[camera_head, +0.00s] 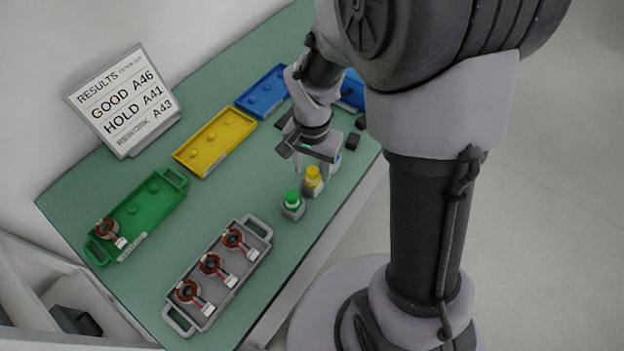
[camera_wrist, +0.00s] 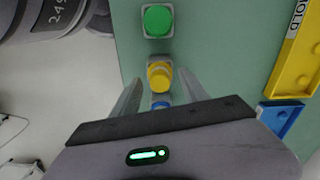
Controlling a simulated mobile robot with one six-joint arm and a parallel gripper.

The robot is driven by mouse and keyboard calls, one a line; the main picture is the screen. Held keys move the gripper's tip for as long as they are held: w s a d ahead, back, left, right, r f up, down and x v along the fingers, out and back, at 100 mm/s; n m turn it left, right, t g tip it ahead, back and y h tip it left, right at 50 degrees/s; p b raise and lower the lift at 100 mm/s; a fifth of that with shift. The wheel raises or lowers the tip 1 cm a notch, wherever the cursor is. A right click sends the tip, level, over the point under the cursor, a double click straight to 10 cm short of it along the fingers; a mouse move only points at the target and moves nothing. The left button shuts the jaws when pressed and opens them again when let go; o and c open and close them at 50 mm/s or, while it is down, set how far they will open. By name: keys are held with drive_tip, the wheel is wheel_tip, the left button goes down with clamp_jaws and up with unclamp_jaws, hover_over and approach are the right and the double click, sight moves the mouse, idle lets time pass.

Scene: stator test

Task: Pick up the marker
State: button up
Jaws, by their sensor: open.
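Several small capped markers stand in a row near the table's right edge. The green-capped one (camera_head: 293,204) is nearest, and its cap shows at the top of the wrist view (camera_wrist: 157,20). The yellow-capped one (camera_head: 312,180) stands behind it; it also shows in the wrist view (camera_wrist: 159,76). A blue-capped one (camera_wrist: 160,104) is partly hidden by my gripper. My gripper (camera_wrist: 158,90) is open and empty, pointing down over the row. Its fingers lie on either side of the yellow and blue caps in the wrist view. I cannot tell its exact height above them.
A grey tray (camera_head: 210,312) holds three copper-wound parts. A green tray (camera_head: 165,205) holds one. Yellow (camera_head: 203,160) and blue (camera_head: 250,103) trays lie farther back. A results sign (camera_head: 124,100) stands by the wall. Small dark blocks (camera_head: 354,141) lie near the right edge.

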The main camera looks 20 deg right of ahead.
drive_tip(key=shift+f, duration=0.85)
drive_tip(key=shift+r, duration=0.2)
clamp_jaws()
